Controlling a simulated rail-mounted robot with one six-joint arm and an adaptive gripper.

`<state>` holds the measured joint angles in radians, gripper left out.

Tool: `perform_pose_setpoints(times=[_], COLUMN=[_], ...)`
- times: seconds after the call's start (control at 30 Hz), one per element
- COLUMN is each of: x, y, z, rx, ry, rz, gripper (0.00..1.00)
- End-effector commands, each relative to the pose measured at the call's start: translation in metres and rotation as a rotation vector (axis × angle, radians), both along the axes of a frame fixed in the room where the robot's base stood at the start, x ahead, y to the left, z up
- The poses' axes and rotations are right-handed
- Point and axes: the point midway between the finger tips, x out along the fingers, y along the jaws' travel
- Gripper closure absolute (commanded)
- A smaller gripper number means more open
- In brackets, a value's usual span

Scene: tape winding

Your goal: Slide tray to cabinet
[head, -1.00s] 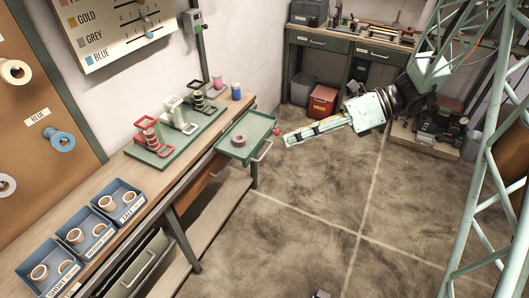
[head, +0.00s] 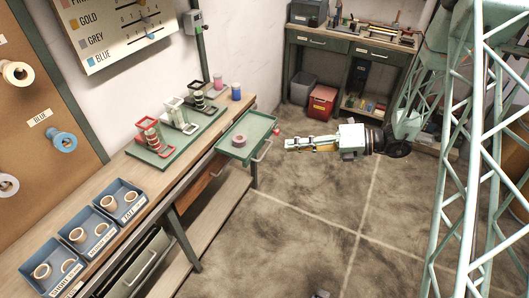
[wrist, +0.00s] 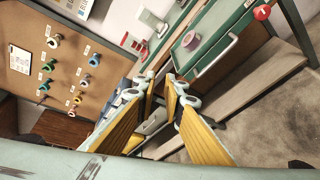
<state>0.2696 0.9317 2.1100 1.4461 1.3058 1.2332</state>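The green tray (head: 262,127) is a shallow drawer pulled out from the right end of the long workbench, with a pale handle (head: 263,151) on its front. A pinkish tape roll (head: 239,141) lies in it. In the wrist view the tray (wrist: 236,18) is at the upper right with its handle (wrist: 216,56) facing me. The cabinet is the workbench body under the wooden top (head: 180,150). My gripper (head: 287,144) is just right of the tray, apart from the handle, with nothing in it. In the wrist view its two yellow-padded fingers (wrist: 161,82) stand apart.
A green board with several winding stands (head: 168,135) is on the bench. Blue bins (head: 90,232) of rings sit nearer. A red knob (wrist: 262,12) is beside the tray. A pegboard with spools (wrist: 65,60) is at left.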

Motion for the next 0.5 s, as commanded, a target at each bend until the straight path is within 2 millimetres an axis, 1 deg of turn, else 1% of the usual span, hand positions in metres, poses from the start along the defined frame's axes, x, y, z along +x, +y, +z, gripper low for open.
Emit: perform_pose_setpoints(times=[0.03, 0.27, 0.5], x=[0.004, 0.022, 0.037], y=[-0.002, -0.013, -0.025], z=[-0.009, -0.045, -0.087], rx=[0.011, 0.064, 0.120], ry=[0.026, 0.133, 0.244], rz=[-0.022, -0.123, -0.226], gripper=[0.90, 0.90, 0.90])
